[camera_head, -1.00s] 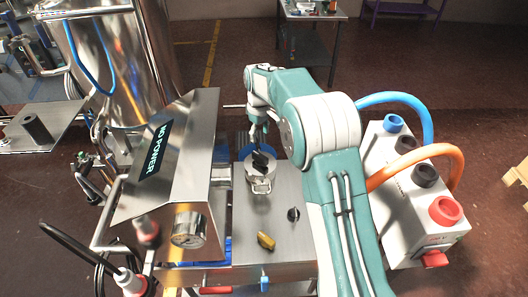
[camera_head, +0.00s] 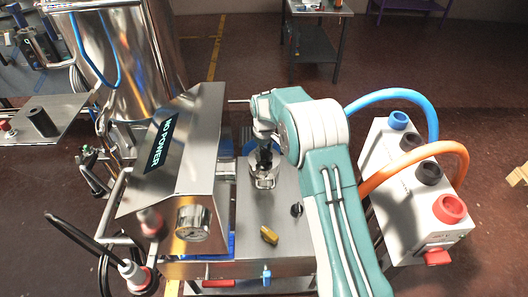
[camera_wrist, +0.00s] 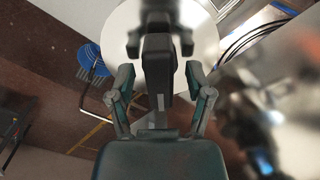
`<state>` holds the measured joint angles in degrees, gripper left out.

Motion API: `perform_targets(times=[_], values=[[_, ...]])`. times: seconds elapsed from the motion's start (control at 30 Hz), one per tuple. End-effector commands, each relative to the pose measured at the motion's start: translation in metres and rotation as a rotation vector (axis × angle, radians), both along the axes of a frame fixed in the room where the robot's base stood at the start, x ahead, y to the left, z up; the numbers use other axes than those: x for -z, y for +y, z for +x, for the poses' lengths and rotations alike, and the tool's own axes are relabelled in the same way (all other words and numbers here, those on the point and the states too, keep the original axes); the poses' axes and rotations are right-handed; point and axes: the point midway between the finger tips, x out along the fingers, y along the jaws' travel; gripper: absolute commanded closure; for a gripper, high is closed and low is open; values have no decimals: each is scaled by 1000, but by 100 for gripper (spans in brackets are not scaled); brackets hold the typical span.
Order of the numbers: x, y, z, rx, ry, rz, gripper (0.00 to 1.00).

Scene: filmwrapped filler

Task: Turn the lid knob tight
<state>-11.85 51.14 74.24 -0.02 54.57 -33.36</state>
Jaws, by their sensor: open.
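A small metal pot (camera_head: 263,181) with a lid stands on the steel worktop in the head view. In the wrist view the round silver lid (camera_wrist: 116,27) shows behind a dark lid knob (camera_wrist: 158,60). My gripper (camera_head: 264,154) is directly over the pot in the head view and hides most of the lid and knob. In the wrist view my gripper (camera_wrist: 158,74) is open, with one finger on each side of the knob. I cannot tell whether either finger touches it.
A slanted steel panel reading "NO POWER" (camera_head: 160,146) stands close left of the pot. A yellow knob (camera_head: 269,235) and a black knob (camera_head: 296,210) are on the worktop in front. A white box (camera_head: 411,190) with blue and orange hoses is at right.

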Motion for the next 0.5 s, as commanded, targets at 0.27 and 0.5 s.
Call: perform_targets(times=[0.27, 0.5], values=[[0, 0, 0, 0, 0, 0, 100], [0, 0, 0, 6, 1, 0, 100]])
